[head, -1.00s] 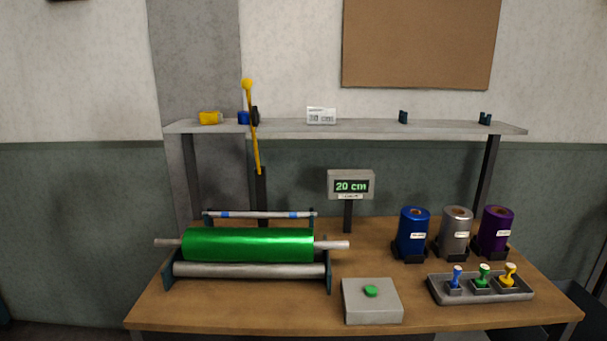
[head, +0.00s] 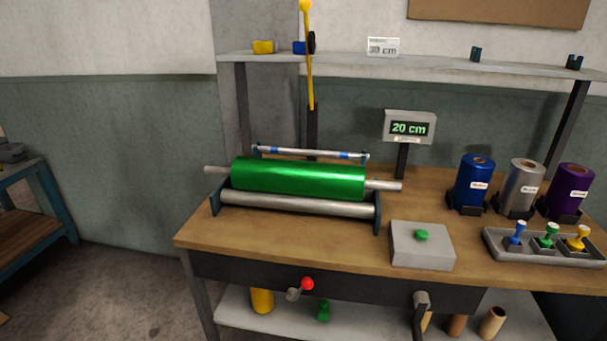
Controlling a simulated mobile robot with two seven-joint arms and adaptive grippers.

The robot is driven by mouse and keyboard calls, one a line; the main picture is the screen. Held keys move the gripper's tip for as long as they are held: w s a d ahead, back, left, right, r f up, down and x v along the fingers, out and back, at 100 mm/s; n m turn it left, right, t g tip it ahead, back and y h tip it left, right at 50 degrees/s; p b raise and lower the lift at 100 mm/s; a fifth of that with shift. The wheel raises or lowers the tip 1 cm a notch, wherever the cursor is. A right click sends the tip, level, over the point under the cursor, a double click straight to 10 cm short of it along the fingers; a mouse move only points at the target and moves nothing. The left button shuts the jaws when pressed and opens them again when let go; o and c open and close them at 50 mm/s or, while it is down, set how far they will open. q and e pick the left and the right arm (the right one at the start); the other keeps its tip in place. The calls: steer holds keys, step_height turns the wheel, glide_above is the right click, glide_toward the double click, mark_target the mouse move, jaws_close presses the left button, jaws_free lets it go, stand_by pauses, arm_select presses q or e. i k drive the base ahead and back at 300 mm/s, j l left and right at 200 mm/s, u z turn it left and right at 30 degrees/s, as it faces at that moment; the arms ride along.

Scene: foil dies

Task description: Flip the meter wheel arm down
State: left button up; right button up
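The meter wheel arm, a yellow lever (head: 309,70) with a yellow knob at its top, stands upright behind the roller stand. A black wheel (head: 312,43) shows beside it, and its lower end meets a dark post (head: 312,130). A green foil roll (head: 298,177) lies on the roller stand (head: 297,204) in front of the lever. A display (head: 409,127) to the right reads 20 cm. Neither of my grippers shows in the head view.
A grey box with a green button (head: 422,245) sits right of the rollers. Blue, silver and purple rolls (head: 521,188) stand at the right, behind a stamp tray (head: 545,259). A shelf (head: 400,63) spans the back. A red-knobbed lever (head: 307,284) sticks out from the table front.

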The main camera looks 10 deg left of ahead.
mark_target(305, 6)
steer(key=i+j+z, duration=0.15)
steer(key=j, duration=0.45)
steer(key=i+j+z, duration=0.1)
steer(key=j, duration=0.5)
steer(key=i+j+z, duration=0.15)
steer(key=j, duration=0.45)
steer(key=i+j+z, duration=0.15)
steer(key=j, duration=0.45)
steer(key=k, duration=0.05)
